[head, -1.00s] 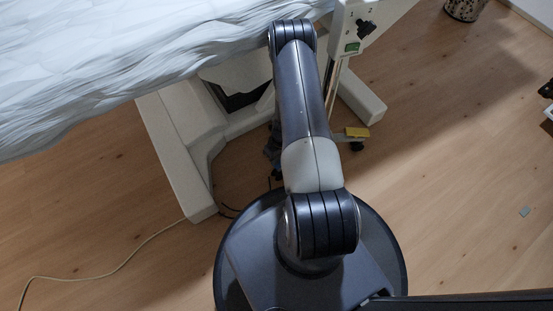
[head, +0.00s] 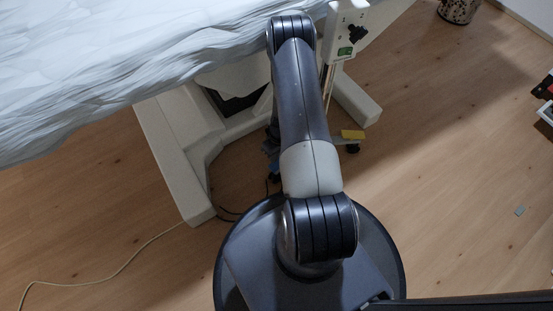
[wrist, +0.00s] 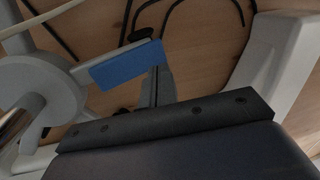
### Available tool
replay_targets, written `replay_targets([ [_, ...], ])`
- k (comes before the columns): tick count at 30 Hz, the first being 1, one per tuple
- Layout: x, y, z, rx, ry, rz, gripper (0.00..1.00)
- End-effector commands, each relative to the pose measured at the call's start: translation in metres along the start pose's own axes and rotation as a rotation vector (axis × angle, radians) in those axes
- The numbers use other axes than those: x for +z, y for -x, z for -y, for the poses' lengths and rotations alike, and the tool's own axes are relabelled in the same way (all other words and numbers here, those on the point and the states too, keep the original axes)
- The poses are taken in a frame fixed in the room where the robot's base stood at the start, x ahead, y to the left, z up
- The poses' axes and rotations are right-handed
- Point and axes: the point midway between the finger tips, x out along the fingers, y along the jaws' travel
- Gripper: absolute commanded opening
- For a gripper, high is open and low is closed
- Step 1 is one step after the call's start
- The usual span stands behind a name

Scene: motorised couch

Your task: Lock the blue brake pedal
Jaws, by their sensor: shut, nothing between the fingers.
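The blue brake pedal (wrist: 127,64) shows in the wrist view as a flat blue plate at the end of a pale lever, above the floor. My gripper (wrist: 158,72) is shut and empty. Its fingertips appear close to the pedal's right end; I cannot tell whether they touch it. In the head view my arm hides most of the gripper and pedal area. A small bluish patch shows left of the arm, too small to make out.
The couch (head: 120,75) with its white cover stands over a cream base frame (head: 178,150). A cable (head: 95,279) lies on the floor at left. The floor at right is mostly clear.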

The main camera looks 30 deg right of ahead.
Motion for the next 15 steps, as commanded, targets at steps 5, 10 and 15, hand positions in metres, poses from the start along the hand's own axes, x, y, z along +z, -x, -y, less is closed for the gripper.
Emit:
replay_targets([
  [5, -0.005, 0.047, 0.017, 0.002, 0.002, -0.002, 0.00],
  [10, -0.005, 0.079, 0.030, 0.001, 0.002, -0.002, 0.00],
  [15, -0.004, 0.097, 0.039, 0.000, 0.002, 0.000, 0.00],
])
